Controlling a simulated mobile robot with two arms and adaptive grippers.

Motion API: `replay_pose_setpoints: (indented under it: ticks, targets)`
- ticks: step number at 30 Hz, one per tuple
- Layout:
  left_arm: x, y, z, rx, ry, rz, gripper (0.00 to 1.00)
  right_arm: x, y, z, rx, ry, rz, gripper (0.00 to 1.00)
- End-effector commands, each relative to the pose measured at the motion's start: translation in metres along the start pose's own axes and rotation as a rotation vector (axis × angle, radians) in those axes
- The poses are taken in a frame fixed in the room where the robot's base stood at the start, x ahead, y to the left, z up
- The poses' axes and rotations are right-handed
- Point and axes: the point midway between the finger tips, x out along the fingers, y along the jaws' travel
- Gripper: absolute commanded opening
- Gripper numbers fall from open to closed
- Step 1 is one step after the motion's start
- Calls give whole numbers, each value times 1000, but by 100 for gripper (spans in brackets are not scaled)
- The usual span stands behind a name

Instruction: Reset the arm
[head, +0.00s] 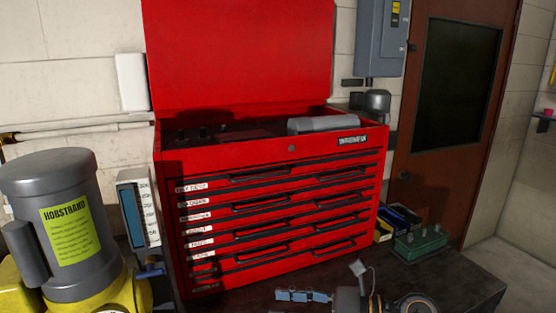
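Neither of my grippers can be made out in the head view, and I see no clear part of either arm. A large grey motor (50,215) with a yellow-green label reading HOBSTRAND stands at the left on a yellow base (115,290).
A red tool chest (285,215) with its lid raised and drawers shut fills the middle. Blue and white binders (138,210) stand left of it. A green tray (420,244) and small bins (398,220) sit to its right. A brown door (445,120) is behind.

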Motion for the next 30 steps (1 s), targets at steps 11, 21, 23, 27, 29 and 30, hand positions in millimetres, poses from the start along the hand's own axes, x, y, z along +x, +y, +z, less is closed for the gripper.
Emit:
replay_pose_setpoints:
  ticks: [11,21,23,27,29,30]
  targets:
    - [0,0,0,-1,0,-1,40,-66,-49,47,1024,-864,-394,38]
    - [0,-1,-2,-2,3,-1,40,-169,-35,-117,2023,-1458,-912,38]
    - [0,-1,-2,-2,3,-2,40,-181,-12,-152,2181,-1539,-1030,38]
    - [0,-1,-3,-2,4,-2,40,-196,48,-211,-2304,1562,1211,38]
    - [0,-2,-3,-2,4,-2,40,-199,73,-228,-2199,1472,1208,38]
    - [0,-2,-3,-2,4,-2,40,-200,88,-236,-2138,1420,1204,38]
